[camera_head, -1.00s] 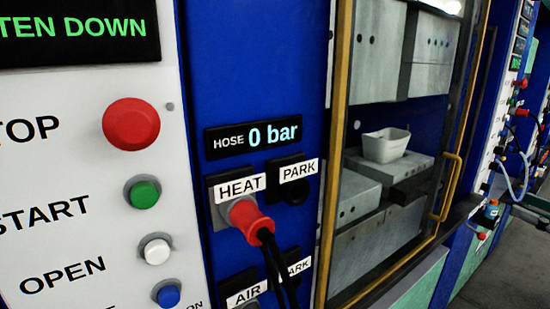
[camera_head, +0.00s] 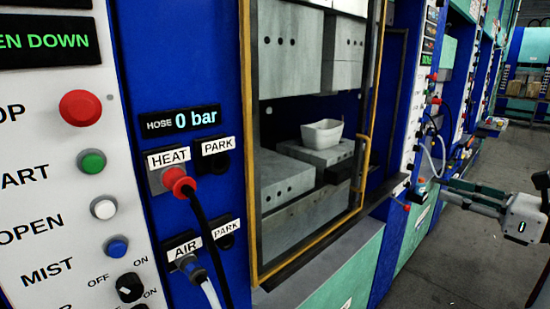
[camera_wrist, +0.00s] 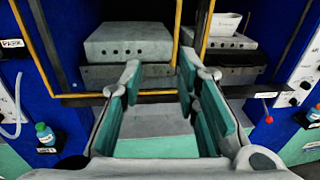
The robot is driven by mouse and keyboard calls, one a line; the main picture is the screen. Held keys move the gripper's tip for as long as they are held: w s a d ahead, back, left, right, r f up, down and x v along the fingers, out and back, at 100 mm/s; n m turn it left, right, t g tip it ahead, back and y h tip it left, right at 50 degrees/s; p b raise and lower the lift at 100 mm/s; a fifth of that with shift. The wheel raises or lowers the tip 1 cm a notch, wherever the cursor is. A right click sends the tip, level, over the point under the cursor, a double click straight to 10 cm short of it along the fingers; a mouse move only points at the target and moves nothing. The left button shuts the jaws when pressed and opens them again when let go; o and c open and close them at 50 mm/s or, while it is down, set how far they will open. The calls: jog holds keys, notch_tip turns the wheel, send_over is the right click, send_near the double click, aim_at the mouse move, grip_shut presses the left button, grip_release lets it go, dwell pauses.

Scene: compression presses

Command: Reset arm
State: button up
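My gripper (camera_wrist: 160,76) is open in the wrist view, its two teal-padded fingers apart with nothing between them. It faces the lower part of a press with a grey block (camera_wrist: 128,42), and does not touch it as far as I can tell. In the head view my gripper (camera_head: 446,191) is at the right, pointing left, out over the aisle beside the row of presses. Part of my arm is cut off by the right edge.
Grey floor (camera_head: 430,270) is clear at lower right.

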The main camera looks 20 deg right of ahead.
jog(key=w+a+f+n+g+y, duration=0.15)
jog(key=a+n+g, duration=0.4)
jog(key=a, duration=0.55)
jog(key=w+a+n+g+y, duration=0.1)
jog(key=a+n+g+y, duration=0.25)
jog(key=a+n, duration=0.55)
jog(key=s+a+n+g+h, duration=0.1)
jog(key=s+a+n+h, duration=0.3)
jog(key=n, duration=0.5)
jog(key=s+a+n+g+h, duration=0.1)
jog(key=s+a+n+h, duration=0.2)
jog(key=a+n+h, duration=0.2)
jog(key=a+n, duration=0.3)
jog(key=n, duration=0.1)
jog(key=shift+s+a+h, duration=0.3)
jog(key=shift+s+a, duration=0.05)
jog(key=shift+s, duration=0.05)
